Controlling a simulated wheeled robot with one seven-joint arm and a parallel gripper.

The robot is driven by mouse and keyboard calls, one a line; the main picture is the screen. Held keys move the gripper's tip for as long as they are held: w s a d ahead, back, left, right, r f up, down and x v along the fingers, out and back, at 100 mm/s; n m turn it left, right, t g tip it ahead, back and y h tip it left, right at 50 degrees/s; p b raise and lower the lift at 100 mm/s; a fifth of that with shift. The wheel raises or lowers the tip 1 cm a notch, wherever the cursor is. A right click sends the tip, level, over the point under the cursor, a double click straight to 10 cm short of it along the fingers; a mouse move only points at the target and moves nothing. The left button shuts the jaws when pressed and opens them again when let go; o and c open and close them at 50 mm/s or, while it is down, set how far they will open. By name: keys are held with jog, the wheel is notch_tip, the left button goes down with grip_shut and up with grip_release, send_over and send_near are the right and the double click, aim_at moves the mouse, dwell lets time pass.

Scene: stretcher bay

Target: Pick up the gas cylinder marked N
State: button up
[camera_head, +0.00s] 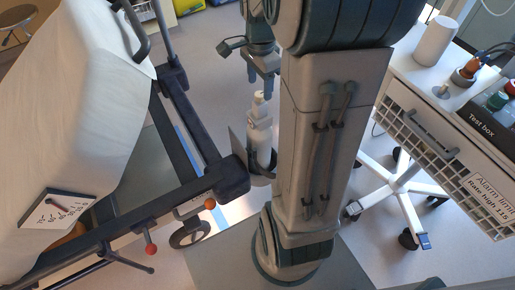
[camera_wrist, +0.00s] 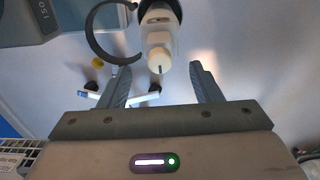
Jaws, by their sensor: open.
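A slim white gas cylinder (camera_head: 260,138) stands upright beside the end of the stretcher's dark frame, with its narrow valve top upward. Its lower part is partly hidden by my arm and a dark curved holder (camera_head: 263,176). No letter N is readable on it. My gripper (camera_head: 262,82) is open and empty, just above the valve top and pointing down. In the wrist view the cylinder's pale top (camera_wrist: 158,45) shows beyond and between the two spread fingers, apart from them. A dark open ring (camera_wrist: 98,42) lies left of the cylinder there.
The stretcher (camera_head: 80,95) with its dark rails fills the left side, close to the cylinder. A wheeled trolley (camera_head: 440,130) with a black test box (camera_head: 480,125), a white roll (camera_head: 434,42) and a wire basket stands at the right. Some floor is clear behind the cylinder.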

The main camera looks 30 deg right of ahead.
aim_at(260, 106)
notch_tip(260, 106, down, 10)
jog(key=shift+r+b, duration=0.25)
jog(key=shift+b, duration=0.75)
jog(key=shift+c, duration=0.4)
grip_shut()
jog(key=shift+r, duration=0.15)
